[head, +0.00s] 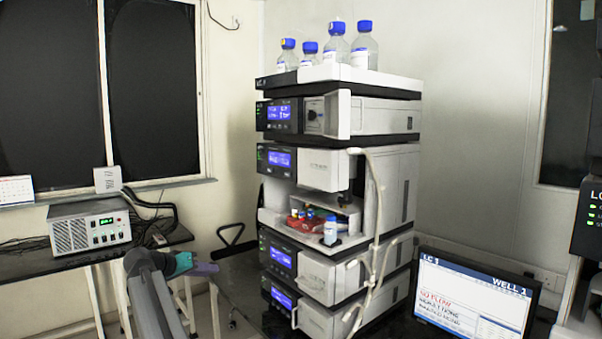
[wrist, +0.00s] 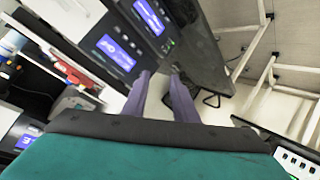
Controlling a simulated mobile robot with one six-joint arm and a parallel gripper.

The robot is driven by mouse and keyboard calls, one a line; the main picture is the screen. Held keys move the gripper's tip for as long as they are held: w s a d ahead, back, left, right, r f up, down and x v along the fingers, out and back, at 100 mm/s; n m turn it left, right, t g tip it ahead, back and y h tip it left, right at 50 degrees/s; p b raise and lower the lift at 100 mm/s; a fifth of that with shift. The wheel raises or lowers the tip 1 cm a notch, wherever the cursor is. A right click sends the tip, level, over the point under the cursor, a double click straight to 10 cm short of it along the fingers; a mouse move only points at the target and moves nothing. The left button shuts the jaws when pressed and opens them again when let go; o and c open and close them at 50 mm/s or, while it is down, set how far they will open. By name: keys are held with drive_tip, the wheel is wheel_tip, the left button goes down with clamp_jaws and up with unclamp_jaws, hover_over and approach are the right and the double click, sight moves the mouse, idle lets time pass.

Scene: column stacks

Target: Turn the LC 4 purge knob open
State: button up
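The instrument stack (head: 340,190) stands in the middle of the head view. On its upper module (head: 375,117), a dark round fitting (head: 314,113) beside the blue display looks like a knob; its setting is too small to tell. I cannot read which LC number this stack carries. My gripper (head: 212,268) is left of the stack's lower modules, apart from them and well below that fitting. In the wrist view its two purple fingers (wrist: 162,76) are spread with nothing between them. Blue displays of the stack (wrist: 117,53) show left of the fingers; no knob is clear there.
Blue-capped bottles (head: 337,45) stand on top of the stack. Pale tubing (head: 372,220) hangs down its front right. A bench with a grey box (head: 88,230) is at left. Another instrument (head: 588,220) edges in right.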

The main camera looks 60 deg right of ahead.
sight(311, 115)
drive_tip(key=s+d+r+m+g+h, duration=0.1)
drive_tip(key=s+d+r+m, duration=0.15)
drive_tip(key=r, duration=0.65)
drive_tip(key=s+d+r+m+h, duration=0.1)
drive_tip(key=s+d+r, duration=0.15)
drive_tip(key=r, duration=0.65)
drive_tip(key=s+d+r+m+g+h, duration=0.1)
drive_tip(key=s+d+r+m, duration=0.15)
drive_tip(key=r, duration=0.65)
drive_tip(key=s+r+m+g, duration=0.1)
drive_tip(key=s+r, duration=0.2)
drive_tip(key=r, duration=0.4)
drive_tip(key=s+d+r+m+g+h, duration=0.1)
drive_tip(key=s+r, duration=0.3)
drive_tip(key=r, duration=0.4)
drive_tip(key=s+r+m+g+h, duration=0.1)
drive_tip(key=s+r+m, duration=0.1)
drive_tip(key=s+r, duration=0.2)
wheel_tip(311, 115, up, 3)
drive_tip(key=shift+s+d+r+m+g+p, duration=0.15)
drive_tip(key=shift+d+m+g+p, duration=0.15)
drive_tip(key=shift+p, duration=0.05)
drive_tip(key=p+x, duration=0.4)
drive_tip(key=x, duration=0.9)
drive_tip(key=shift+s+d, duration=0.15)
drive_tip(key=shift+d, duration=0.2)
drive_tip(key=shift+c, duration=0.2)
